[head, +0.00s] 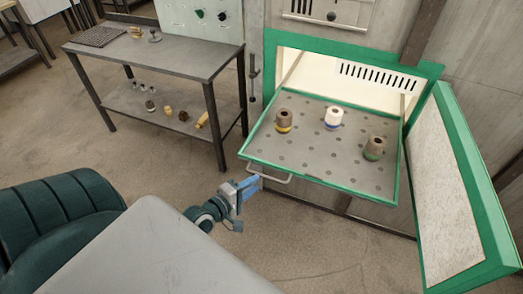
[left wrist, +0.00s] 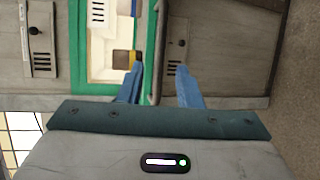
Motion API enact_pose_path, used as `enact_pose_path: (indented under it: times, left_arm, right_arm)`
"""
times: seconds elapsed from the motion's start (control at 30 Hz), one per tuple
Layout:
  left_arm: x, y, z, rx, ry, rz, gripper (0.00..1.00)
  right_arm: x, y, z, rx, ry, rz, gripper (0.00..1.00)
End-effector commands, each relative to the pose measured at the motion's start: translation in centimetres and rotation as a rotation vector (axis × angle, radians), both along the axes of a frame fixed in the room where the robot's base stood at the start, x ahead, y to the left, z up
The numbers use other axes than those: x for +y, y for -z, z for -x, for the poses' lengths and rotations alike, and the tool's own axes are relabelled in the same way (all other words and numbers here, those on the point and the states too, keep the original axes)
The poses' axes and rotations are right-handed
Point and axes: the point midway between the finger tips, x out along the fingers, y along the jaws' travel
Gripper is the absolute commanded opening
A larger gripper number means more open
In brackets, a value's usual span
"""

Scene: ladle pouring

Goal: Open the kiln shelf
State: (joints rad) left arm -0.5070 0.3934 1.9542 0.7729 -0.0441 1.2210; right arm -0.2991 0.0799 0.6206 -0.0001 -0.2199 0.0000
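The kiln shelf (head: 315,160) is a grey perforated plate with a green rim, standing out of the green-framed kiln opening (head: 340,70). A pale handle (head: 283,180) hangs on its front edge. My left gripper (head: 258,181) is at the left end of this handle. In the left wrist view, its blue fingers (left wrist: 160,72) are apart, with the shelf's edge seen between and beyond them. I cannot tell whether they touch the handle. Three ring-shaped pieces stand on the shelf: one with a yellow band (head: 284,121), one white and blue (head: 333,118), one with a green base (head: 375,149). My right gripper is out of view.
The kiln door (head: 455,185) stands wide open at the right. A grey workbench (head: 160,60) with small items on top and on its lower shelf stands at the left. The floor (head: 170,165) between bench and kiln is clear.

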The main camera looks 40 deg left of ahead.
Motion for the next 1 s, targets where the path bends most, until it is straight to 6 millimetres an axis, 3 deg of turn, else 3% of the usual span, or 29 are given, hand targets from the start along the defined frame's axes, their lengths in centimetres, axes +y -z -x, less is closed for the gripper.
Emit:
enact_pose_path:
  times: [0.1, 0.3, 1.0]
  left_arm:
    - [0.3, -0.5, 2.1, 0.003, 0.002, 0.000, 0.32]
    - [0.6, -0.8, 3.9, 0.002, 0.001, 0.000, 0.32]
    - [0.8, -0.3, 4.2, 0.006, -0.002, -0.013, 0.32]
  right_arm:
    - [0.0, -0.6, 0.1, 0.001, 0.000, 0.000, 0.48]
    - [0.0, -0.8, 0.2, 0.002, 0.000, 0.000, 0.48]
    - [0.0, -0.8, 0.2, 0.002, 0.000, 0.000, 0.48]
